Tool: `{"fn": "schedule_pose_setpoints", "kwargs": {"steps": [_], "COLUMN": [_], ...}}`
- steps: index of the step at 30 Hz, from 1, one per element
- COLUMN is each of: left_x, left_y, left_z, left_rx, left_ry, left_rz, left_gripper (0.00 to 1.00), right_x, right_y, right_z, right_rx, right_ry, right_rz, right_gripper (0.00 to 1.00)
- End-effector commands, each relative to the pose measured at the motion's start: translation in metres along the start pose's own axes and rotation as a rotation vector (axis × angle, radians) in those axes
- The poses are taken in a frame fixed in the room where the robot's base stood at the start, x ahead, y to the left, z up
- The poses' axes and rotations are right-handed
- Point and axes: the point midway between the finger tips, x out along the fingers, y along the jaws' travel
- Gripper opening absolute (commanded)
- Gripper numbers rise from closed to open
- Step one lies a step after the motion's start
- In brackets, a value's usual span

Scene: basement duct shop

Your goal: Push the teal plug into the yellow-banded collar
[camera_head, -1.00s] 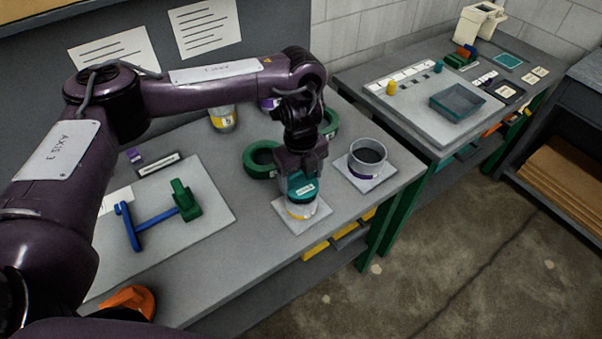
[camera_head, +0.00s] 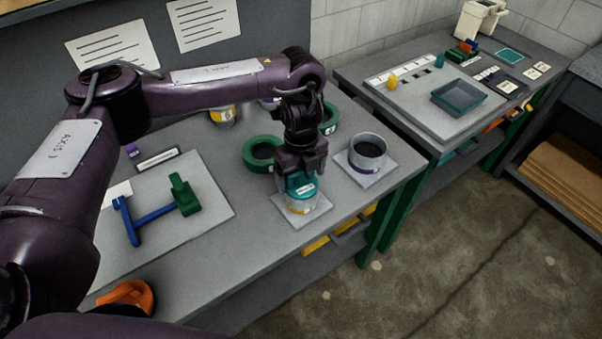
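The teal plug (camera_head: 303,191) sits at the mouth of the yellow-banded collar (camera_head: 301,206), which stands upright on a pale square plate (camera_head: 280,203) near the bench's front edge. The plug looks level and its upper part shows above the rim; I cannot tell how deep it sits. My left gripper (camera_head: 300,178) points down from above, with its fingers around the plug's upper teal part, apparently closed on it. The fingers hide some of the plug's top. My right gripper is not in view.
A purple-banded collar (camera_head: 367,153) stands on its own plate just right. Green rings (camera_head: 262,154) lie behind my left gripper. A board (camera_head: 208,221) with a blue and green tool (camera_head: 150,218) lies left. An orange object (camera_head: 131,293) is at the front left.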

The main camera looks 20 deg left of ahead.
Motion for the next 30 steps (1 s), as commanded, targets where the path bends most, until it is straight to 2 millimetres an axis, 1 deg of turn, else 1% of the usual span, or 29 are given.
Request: {"fn": "schedule_pose_setpoints", "kwargs": {"steps": [1,3,11,14,21,24,27,30], "left_x": [0.0,0.0,-0.001,-0.01,-0.05,-0.064,-0.073,-0.077], "left_y": [0.0,0.0,0.0,-0.001,-0.001,-0.001,0.0,0.0], "left_z": [0.0,0.0,0.0,0.001,0.001,0.001,0.001,0.0], "left_rx": [0.0,0.0,0.0,0.001,0.001,0.002,0.0,0.0], "left_ry": [0.0,0.0,0.0,-0.002,-0.005,-0.003,-0.002,-0.001], "left_rz": [0.0,0.0,0.001,-0.002,-0.003,-0.003,-0.001,-0.001], "left_gripper": [0.93,0.98,0.98,0.98,0.98,0.98,0.98,0.98], "right_x": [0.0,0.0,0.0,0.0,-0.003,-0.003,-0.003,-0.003], "right_y": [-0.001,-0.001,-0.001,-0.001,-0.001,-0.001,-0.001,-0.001], "right_z": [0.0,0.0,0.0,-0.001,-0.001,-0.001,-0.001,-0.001], "right_rx": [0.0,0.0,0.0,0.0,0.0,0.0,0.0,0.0], "right_ry": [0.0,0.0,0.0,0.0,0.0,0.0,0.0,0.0], "right_rz": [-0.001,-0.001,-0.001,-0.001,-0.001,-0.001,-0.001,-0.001], "right_gripper": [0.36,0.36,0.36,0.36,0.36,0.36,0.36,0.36]}}
